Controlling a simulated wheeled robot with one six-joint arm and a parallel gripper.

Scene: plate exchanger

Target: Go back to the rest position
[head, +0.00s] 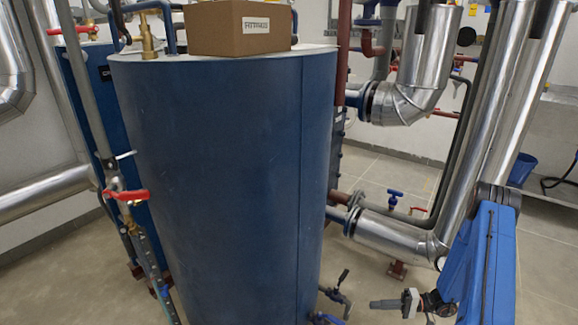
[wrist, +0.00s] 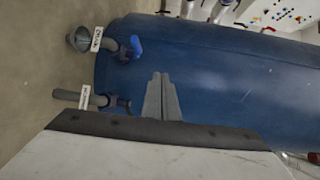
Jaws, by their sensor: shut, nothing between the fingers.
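My gripper (head: 372,304) is shut and empty at the lower right of the head view, low down and to the right of the big blue tank (head: 225,180). In the wrist view my gripper (wrist: 161,76) shows as two grey fingers together, pointing towards the tank (wrist: 215,75). Two drain-like pipe stubs with white labels and valves (wrist: 130,48) come off the tank to the left of the fingers. The fingers appear clear of them. The labels are too small to read surely.
A cardboard box (head: 240,28) sits on the tank's top. A red-handled valve (head: 126,195) is on a thin pipe at left. Silver insulated pipes (head: 400,235) stand behind my arm at right. A blue bucket (head: 521,170) is farther back. Open floor (head: 375,265) lies right of the tank.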

